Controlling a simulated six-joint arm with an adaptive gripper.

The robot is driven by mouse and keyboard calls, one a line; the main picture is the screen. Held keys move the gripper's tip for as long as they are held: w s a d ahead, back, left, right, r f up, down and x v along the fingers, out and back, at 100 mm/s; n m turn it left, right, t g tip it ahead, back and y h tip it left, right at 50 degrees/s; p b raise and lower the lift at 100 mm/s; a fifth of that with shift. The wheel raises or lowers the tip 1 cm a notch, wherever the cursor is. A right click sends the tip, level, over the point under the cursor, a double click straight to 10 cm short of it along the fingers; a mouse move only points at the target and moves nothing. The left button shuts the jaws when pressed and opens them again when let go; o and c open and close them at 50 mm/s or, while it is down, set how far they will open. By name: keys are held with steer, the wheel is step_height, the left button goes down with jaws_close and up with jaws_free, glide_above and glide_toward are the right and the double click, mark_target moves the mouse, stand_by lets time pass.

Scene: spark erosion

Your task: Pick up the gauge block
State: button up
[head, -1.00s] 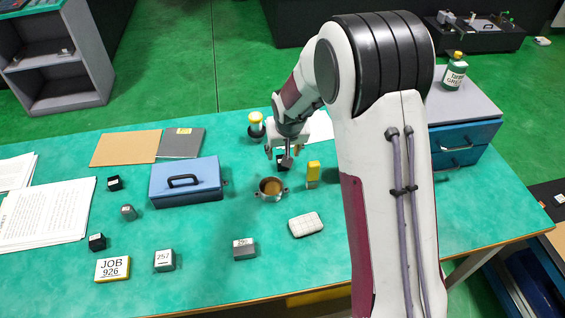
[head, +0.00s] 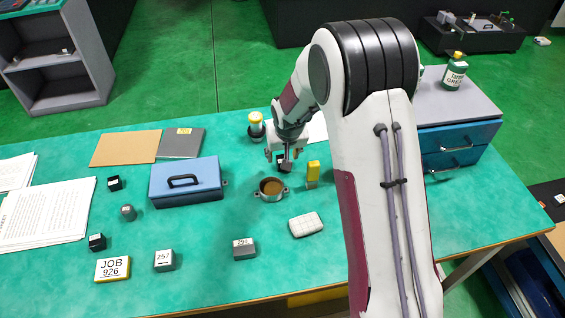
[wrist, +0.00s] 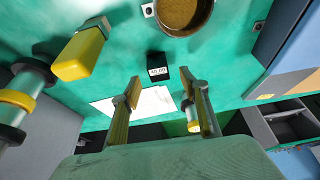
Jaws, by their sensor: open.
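A small black block with a white number label, which looks like the gauge block (wrist: 158,67), stands on the green bench top in the wrist view. My gripper (wrist: 160,84) is open, with one finger on each side of the line to the block. The block shows just beyond the fingertips, and nothing is held. In the head view my gripper (head: 284,156) is low over the bench behind the brown-filled pot, and its fingers partly hide the block. I cannot tell the exact gap between fingers and block.
The pot (head: 271,190) and a yellow-topped piece (head: 313,172) stand close to my gripper. A yellow-capped container (head: 256,126) is just behind left. A blue box (head: 186,183) is at left, with smaller blocks around it.

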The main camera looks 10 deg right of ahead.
steer(key=shift+f, duration=0.1)
steer(key=shift+x, duration=2.55)
steer(key=shift+w+d, duration=0.1)
jaws_close()
